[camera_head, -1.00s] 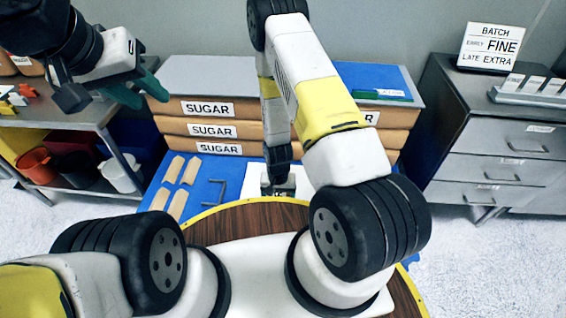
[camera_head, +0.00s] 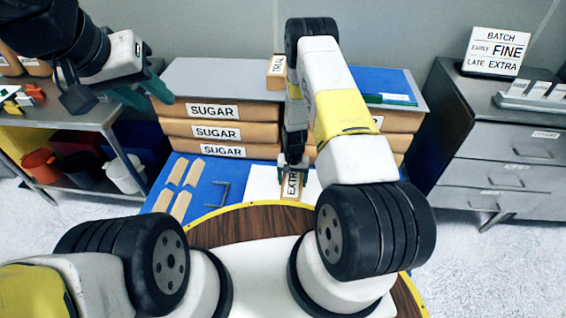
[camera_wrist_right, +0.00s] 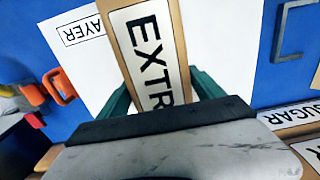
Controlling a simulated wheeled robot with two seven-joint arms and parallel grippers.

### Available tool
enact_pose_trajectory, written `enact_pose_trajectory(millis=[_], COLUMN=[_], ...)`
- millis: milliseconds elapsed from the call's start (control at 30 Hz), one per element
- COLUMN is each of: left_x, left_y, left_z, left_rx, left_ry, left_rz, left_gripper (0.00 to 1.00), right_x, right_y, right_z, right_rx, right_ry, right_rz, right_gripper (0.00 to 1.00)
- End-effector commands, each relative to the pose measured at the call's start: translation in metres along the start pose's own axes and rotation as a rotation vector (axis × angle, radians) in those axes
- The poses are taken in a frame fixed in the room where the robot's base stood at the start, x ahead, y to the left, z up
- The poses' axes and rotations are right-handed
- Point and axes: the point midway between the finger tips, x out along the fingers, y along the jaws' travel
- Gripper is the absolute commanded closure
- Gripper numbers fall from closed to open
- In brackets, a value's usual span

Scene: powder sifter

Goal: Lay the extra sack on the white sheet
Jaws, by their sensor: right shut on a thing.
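The extra sack (camera_head: 291,186) is a small tan sack with a white EXTRA label. It also fills the middle of the right wrist view (camera_wrist_right: 148,48). My right gripper (camera_head: 291,166) is shut on it, with green fingers on either side. The white sheet (camera_head: 261,184) lies on the blue surface, and the sack is over it. I cannot tell whether the sack touches the sheet. In the right wrist view the sheet (camera_wrist_right: 222,40) shows on both sides of the sack. My left gripper (camera_head: 143,92) is raised at the upper left, its green fingers apart and empty.
SUGAR sacks (camera_head: 213,132) are stacked behind the sheet, under a grey board. A TRIAL sack (camera_head: 277,70) stands on that board. Tan strips (camera_head: 182,187) and a dark handle (camera_head: 221,193) lie left of the sheet. A sign (camera_head: 496,50) stands on the right cabinet.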

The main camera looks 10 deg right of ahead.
Motion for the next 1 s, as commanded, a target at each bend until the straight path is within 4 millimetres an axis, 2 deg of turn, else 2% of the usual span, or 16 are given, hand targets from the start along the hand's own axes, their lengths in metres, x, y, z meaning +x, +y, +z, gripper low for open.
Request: enact_pose_trajectory(millis=[233, 400, 500, 867, 900, 1000], left_x=[0.000, 0.000, 0.000, 0.000, 0.000, 0.000], left_y=[0.000, 0.000, 0.000, 0.000, 0.000, 0.000], left_z=[0.000, 0.000, 0.000, 0.000, 0.000, 0.000], left_rx=[0.000, 0.000, 0.000, 0.000, 0.000, 0.000], left_ry=[0.000, 0.000, 0.000, 0.000, 0.000, 0.000], left_rz=[0.000, 0.000, 0.000, 0.000, 0.000, 0.000], left_gripper=[0.64, 0.64, 0.64, 0.64, 0.64, 0.64], right_x=[0.000, 0.027, 0.035, 0.038, 0.038, 0.038], right_y=[0.002, 0.002, 0.002, 0.002, 0.002, 0.002], right_z=[-0.016, -0.012, -0.013, -0.013, -0.012, -0.012], right_rx=[0.000, 0.000, 0.001, 0.000, 0.000, 0.000], right_ry=[0.004, -0.001, 0.002, 0.002, 0.000, 0.000], right_rz=[-0.001, 0.000, -0.001, -0.001, 0.000, 0.000], right_gripper=[0.96, 0.96, 0.96, 0.96, 0.17, 0.01])
